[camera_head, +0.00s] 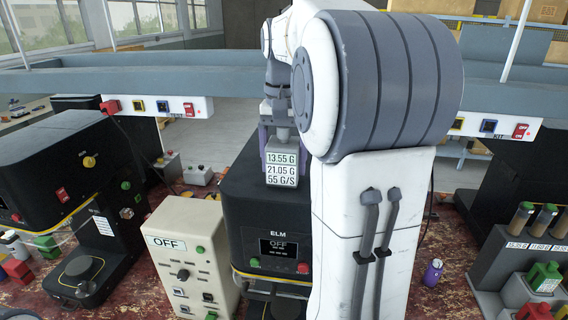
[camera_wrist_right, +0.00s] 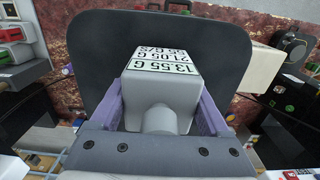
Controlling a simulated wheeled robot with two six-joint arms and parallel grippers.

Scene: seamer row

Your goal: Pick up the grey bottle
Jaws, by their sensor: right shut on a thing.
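The grey bottle (camera_head: 281,178) has a white label with green-edged lines reading 13.55 G, 21.05 G and 55 G/S. My right gripper (camera_head: 278,140) has purple fingers, shut on the bottle from both sides. In the right wrist view the bottle (camera_wrist_right: 158,92) sits between the purple fingers of the gripper (camera_wrist_right: 160,112), its narrow neck towards the camera. The bottle is over or at the top of the black ELM machine (camera_head: 240,190); I cannot tell whether they touch. My left gripper is not in view.
A cream control box (camera_head: 190,255) marked OFF stands left of the ELM machine. Another black machine (camera_head: 100,200) is further left. A small purple bottle (camera_head: 433,272) stands right of my arm. A grey rack (camera_head: 505,260) with tubes is at right. A blue-grey beam (camera_head: 200,78) crosses behind.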

